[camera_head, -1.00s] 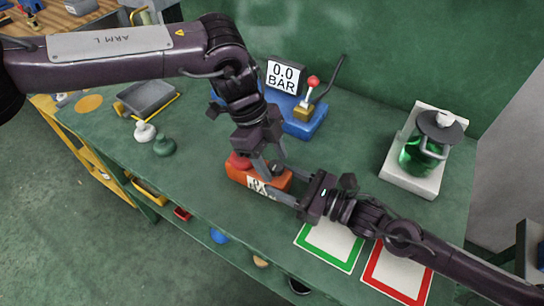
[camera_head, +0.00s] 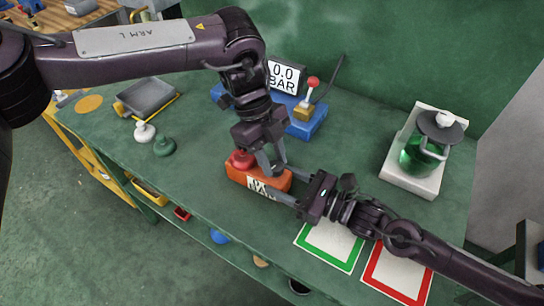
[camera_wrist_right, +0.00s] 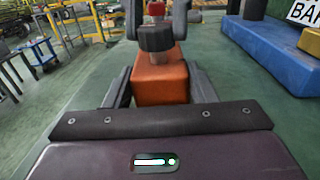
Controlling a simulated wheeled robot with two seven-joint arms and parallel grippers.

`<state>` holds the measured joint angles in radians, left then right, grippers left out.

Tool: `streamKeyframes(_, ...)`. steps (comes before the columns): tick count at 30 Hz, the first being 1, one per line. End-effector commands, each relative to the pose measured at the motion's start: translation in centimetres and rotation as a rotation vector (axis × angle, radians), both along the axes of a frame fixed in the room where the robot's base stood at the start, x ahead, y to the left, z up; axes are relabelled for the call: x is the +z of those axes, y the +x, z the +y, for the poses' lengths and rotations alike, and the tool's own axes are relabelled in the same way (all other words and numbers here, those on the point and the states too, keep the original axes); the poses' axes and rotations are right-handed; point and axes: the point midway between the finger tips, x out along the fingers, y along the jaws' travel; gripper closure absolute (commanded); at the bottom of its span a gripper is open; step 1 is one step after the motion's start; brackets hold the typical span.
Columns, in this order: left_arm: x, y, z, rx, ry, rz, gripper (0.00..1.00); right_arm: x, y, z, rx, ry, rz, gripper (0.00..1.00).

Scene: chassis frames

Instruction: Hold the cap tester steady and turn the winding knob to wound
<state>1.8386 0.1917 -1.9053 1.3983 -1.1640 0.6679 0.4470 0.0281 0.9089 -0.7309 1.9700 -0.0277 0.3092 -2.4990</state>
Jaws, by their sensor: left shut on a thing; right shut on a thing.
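The cap tester is an orange block (camera_head: 236,174) with a white display on its front face, partly covered by my right gripper's finger. A red knob or cap (camera_head: 241,158) stands on its left end. A dark knob (camera_wrist_right: 155,38) shows on the orange block in the right wrist view (camera_wrist_right: 160,85). My left gripper (camera_head: 271,168) comes from above and is shut on the dark knob. My right gripper (camera_head: 278,190) is shut on the orange block from the right, one finger on each side. The knob's markings cannot be read.
A blue device (camera_head: 308,122) with a "0.0 BAR" display (camera_head: 284,76) and red-tipped lever stands behind. Green (camera_head: 325,246) and red (camera_head: 398,272) bordered mats lie front right. A green jar (camera_head: 420,155) on a white base is at right.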

Motion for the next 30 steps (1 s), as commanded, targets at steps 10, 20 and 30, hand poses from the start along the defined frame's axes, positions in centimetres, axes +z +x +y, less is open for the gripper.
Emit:
streamKeyframes(10,-0.03,0.15,-0.38,-0.328,0.003,0.001,0.93,0.07,0.02,0.0,0.0,0.0,-0.001,0.83)
streamKeyframes(20,-0.03,0.2,-0.61,-0.634,0.005,0.001,0.93,0.07,0.03,-0.01,0.0,0.001,-0.002,0.83)
streamKeyframes(30,-0.02,0.19,-0.77,-0.868,0.003,0.001,0.93,0.07,0.04,-0.01,-0.001,0.001,-0.002,0.83)
